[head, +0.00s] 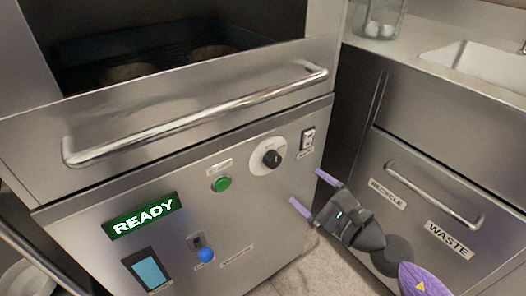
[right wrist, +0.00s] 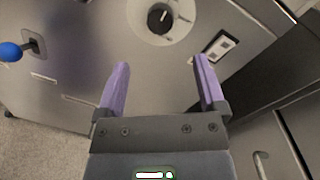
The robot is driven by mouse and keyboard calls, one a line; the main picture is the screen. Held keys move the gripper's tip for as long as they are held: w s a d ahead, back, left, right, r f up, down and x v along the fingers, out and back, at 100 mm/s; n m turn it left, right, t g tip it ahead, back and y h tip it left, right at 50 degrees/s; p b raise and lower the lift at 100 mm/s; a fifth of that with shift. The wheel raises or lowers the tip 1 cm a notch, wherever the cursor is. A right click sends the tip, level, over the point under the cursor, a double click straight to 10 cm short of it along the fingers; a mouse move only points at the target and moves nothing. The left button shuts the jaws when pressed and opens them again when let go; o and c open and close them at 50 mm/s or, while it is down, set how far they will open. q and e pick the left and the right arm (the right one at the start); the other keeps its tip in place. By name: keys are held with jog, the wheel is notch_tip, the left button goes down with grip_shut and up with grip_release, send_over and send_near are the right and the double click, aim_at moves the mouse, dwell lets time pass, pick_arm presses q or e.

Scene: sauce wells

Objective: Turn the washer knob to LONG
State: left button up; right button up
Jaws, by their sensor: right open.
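The washer knob (head: 271,158) is black with a white pointer line, on a round pale dial plate on the washer's steel front panel (head: 250,195). In the right wrist view the knob (right wrist: 160,18) is at the top, beyond and between the fingertips. The dial lettering is too small to read. My right gripper (head: 309,188) is open and empty, to the lower right of the knob and apart from it; its purple fingers also show in the right wrist view (right wrist: 161,75). My left gripper is not in view.
The panel holds a green button (head: 221,184), a green READY display (head: 143,215), a blue-tipped lever (head: 206,255) and a rocker switch (head: 308,138). A long bar handle (head: 200,115) juts out above. A cabinet with RECYCLE and WASTE labels (head: 449,239) stands at the right.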

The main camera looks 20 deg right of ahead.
aim_at(276, 162)
jog(key=x, duration=0.8)
jog(key=shift+w, duration=0.15)
jog(key=shift+w+a, duration=0.2)
jog(key=shift+w, duration=0.25)
jog(key=c, duration=1.1)
grip_shut()
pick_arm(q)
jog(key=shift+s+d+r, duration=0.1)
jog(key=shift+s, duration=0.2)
